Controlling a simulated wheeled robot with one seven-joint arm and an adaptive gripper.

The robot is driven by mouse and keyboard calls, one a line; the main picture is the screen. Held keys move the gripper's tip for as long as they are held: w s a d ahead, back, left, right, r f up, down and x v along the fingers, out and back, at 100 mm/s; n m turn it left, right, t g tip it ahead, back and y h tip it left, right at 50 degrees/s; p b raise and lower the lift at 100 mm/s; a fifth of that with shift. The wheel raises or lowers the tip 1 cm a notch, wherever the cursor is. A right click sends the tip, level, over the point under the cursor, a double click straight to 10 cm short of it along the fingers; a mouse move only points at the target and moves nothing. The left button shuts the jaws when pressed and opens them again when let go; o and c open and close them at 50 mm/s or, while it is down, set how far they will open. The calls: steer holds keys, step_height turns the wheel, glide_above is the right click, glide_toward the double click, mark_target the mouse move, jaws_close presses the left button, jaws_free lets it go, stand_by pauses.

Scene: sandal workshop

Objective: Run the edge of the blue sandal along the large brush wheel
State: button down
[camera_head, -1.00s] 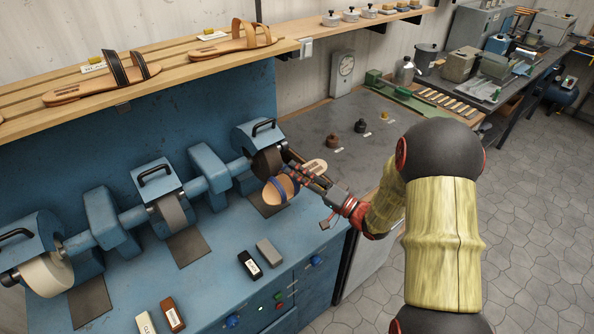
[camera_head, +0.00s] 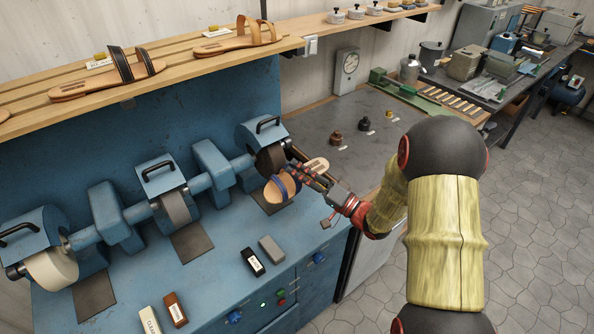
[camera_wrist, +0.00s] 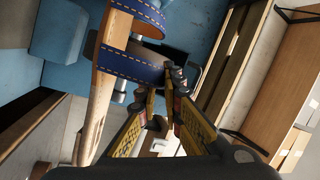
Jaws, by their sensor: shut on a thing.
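The blue sandal (camera_head: 284,187) has a tan sole and wide blue straps with pale stitching. My gripper (camera_head: 299,174) is shut on it from the right and holds it just below the dark brown wheel (camera_head: 270,158) at the right end of the machine, which looks like the brush wheel. I cannot tell whether the sandal's edge touches the wheel. In the wrist view, the blue strap (camera_wrist: 130,68) lies by my fingertips (camera_wrist: 165,82), and the sole (camera_wrist: 97,110) stands on edge to the left. The fingertips partly hide the strap.
A grey wheel (camera_head: 177,207) and a cream wheel (camera_head: 52,269) sit farther left on the blue machine. Blocks, including a black one (camera_head: 252,262) and a brown one (camera_head: 174,309), lie on its front top. A shelf (camera_head: 187,60) with tan sandals runs above. A grey-topped bench stands at right.

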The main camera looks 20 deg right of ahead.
steer(key=shift+s+a+p, duration=0.2)
steer(key=shift+s+a, duration=0.05)
steer(key=shift+a, duration=0.55)
steer(key=shift+s+a+p, duration=0.2)
steer(key=shift+a, duration=0.55)
stand_by(0.4)
steer(key=shift+a, duration=0.25)
stand_by(1.1)
steer(key=shift+s+a, duration=0.1)
steer(key=shift+a, duration=0.25)
steer(key=shift+a, duration=0.2)
stand_by(1.5)
steer(key=shift+s+a+p, duration=0.15)
steer(key=shift+a+p, duration=0.3)
steer(key=shift+a, duration=1)
steer(key=shift+a, duration=0.25)
stand_by(0.9)
